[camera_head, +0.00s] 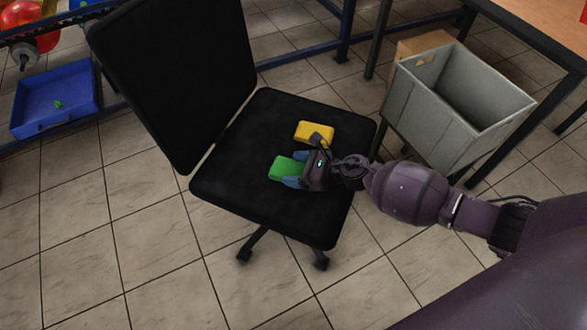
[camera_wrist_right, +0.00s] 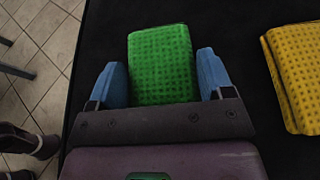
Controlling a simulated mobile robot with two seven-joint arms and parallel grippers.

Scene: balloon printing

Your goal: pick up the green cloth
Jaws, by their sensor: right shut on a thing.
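The green cloth (camera_head: 286,168) is a folded, textured block on the black seat of an office chair (camera_head: 240,190). My right gripper (camera_head: 294,178) reaches in from the right, low over the seat. In the right wrist view the green cloth (camera_wrist_right: 160,62) lies between the two blue fingers, one along each side, and the gripper is shut on it. Part of the cloth is hidden behind the gripper body. Whether the cloth touches the seat cannot be told. My left gripper is not in view.
A folded yellow cloth (camera_head: 314,131) lies on the seat just behind my right gripper. The chair's backrest (camera_head: 180,75) rises at the left. A grey bin (camera_head: 452,105) stands at right by a table (camera_head: 540,30). A blue tray (camera_head: 57,100) is at far left.

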